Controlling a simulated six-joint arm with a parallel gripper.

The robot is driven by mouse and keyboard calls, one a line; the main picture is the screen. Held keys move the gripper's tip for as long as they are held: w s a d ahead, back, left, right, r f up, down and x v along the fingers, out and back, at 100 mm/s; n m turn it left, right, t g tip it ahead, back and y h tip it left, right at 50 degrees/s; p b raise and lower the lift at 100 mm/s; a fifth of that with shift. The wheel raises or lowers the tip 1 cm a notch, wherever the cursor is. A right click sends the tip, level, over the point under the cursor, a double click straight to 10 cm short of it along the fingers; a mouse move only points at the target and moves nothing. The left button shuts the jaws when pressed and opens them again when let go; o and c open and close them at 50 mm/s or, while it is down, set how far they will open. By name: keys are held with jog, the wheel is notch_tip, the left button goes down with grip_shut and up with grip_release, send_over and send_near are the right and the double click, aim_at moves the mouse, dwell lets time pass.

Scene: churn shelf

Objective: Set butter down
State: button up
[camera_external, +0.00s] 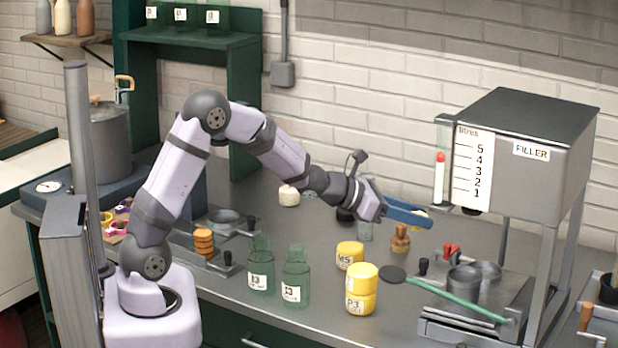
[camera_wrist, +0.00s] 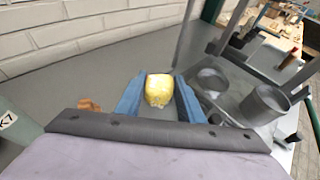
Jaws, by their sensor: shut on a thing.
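The butter is a yellow, rounded lump (camera_wrist: 159,91), seen between the two blue fingers of my gripper (camera_wrist: 159,100) in the wrist view. My gripper is shut on it. In the external view my gripper (camera_external: 418,217) reaches to the right, above the back of the grey bench. There only a small yellow part of the butter (camera_external: 422,212) shows behind the blue finger; the rest is hidden. The butter appears held above the bench, but its exact height is hard to tell.
The filler (camera_external: 530,150) stands at the right, with metal cups (camera_external: 465,279) below it. A wooden stamp-like piece (camera_external: 401,238) stands below my gripper. Bare bench (camera_external: 325,320) lies at the front.

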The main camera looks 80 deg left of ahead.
aim_at(410, 273)
jog(key=shift+w+a+f+y, duration=0.1)
jog(key=shift+a+f+y, duration=0.1)
jog(key=shift+a, duration=0.15)
jog(key=shift+a+f+y, duration=0.1)
jog(key=shift+a+y, duration=0.1)
jog(key=shift+a, duration=0.15)
jog(key=shift+f+p, duration=0.45)
jog(key=shift+f, duration=4.45)
jog(key=shift+f+b, duration=0.65)
jog(key=shift+b, duration=0.35)
jog(key=o, duration=1)
jog(key=shift+r, duration=0.1)
